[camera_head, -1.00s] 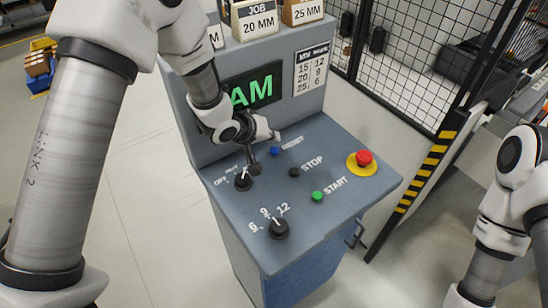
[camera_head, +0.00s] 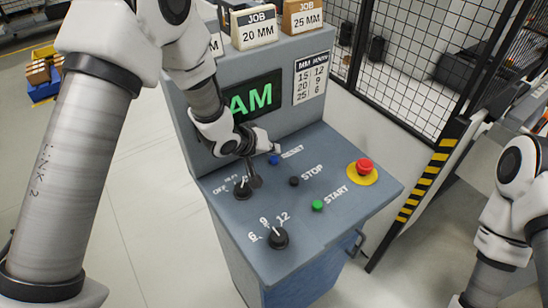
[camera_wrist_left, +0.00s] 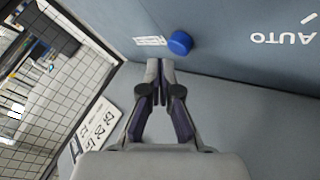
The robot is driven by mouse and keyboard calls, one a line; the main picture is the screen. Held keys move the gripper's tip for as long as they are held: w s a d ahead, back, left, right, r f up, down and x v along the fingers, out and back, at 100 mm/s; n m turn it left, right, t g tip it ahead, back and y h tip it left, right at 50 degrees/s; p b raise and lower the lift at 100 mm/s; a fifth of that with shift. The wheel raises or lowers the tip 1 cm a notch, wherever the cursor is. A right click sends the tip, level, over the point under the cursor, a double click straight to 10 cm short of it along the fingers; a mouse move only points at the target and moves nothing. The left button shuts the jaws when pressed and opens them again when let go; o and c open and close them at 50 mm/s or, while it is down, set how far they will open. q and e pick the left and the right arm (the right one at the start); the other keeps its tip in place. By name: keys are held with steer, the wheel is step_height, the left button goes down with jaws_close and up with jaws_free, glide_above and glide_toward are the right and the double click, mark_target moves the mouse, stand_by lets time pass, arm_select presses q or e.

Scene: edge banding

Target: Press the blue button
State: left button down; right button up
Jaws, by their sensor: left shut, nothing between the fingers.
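The blue button (camera_head: 273,160) is on the sloped panel of the grey console, left of the RESET label. It also shows in the left wrist view (camera_wrist_left: 180,43), just right of and beyond the fingertips, uncovered. My left gripper (camera_head: 257,183) hangs over the panel with its fingers pointing down, between the blue button and the OFF/AUTO knob. In the left wrist view its fingers (camera_wrist_left: 160,66) are together and empty. I see no contact with the button; the exact height of the tips is unclear. My right gripper is out of view; only part of that arm shows.
Close by are the OFF/AUTO knob (camera_head: 242,187), a black STOP button (camera_head: 294,181), a green START button (camera_head: 317,205), a red emergency button (camera_head: 364,167) and a speed knob (camera_head: 278,238). Behind the panel rises a wall with a display (camera_head: 250,97).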

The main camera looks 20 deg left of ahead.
mark_target(272, 159)
arm_select(q)
steer(key=shift+f, duration=0.1)
stand_by(0.5)
steer(key=shift+f, duration=0.3)
steer(key=shift+f, duration=0.5)
stand_by(0.5)
steer(key=shift+r+p, duration=0.75)
steer(key=shift+r, duration=0.15)
step_height(272, 159, up, 5)
steer(key=p, duration=0.5)
steer(key=shift+r, duration=0.1)
stand_by(0.6)
